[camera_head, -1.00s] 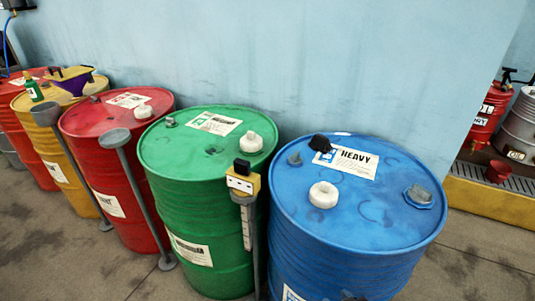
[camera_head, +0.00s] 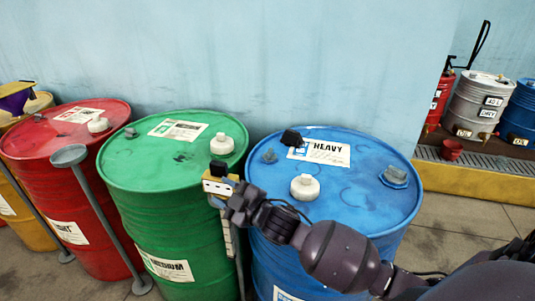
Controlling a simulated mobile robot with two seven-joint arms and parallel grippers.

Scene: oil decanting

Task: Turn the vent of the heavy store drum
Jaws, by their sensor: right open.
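The blue drum labelled HEAVY (camera_head: 345,225) stands right of centre. Its top carries a white round cap (camera_head: 305,187), a small black piece (camera_head: 291,138) by the label, a small grey fitting (camera_head: 270,156) at the left and a grey cap (camera_head: 395,177) at the right. I cannot tell for sure which is the vent. My left gripper is out of view.
Red (camera_head: 90,215) and yellow drums stand farther left, with a grey-topped stand (camera_head: 70,155) in front. Small drums stand behind a yellow kerb (camera_head: 470,182) at right.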

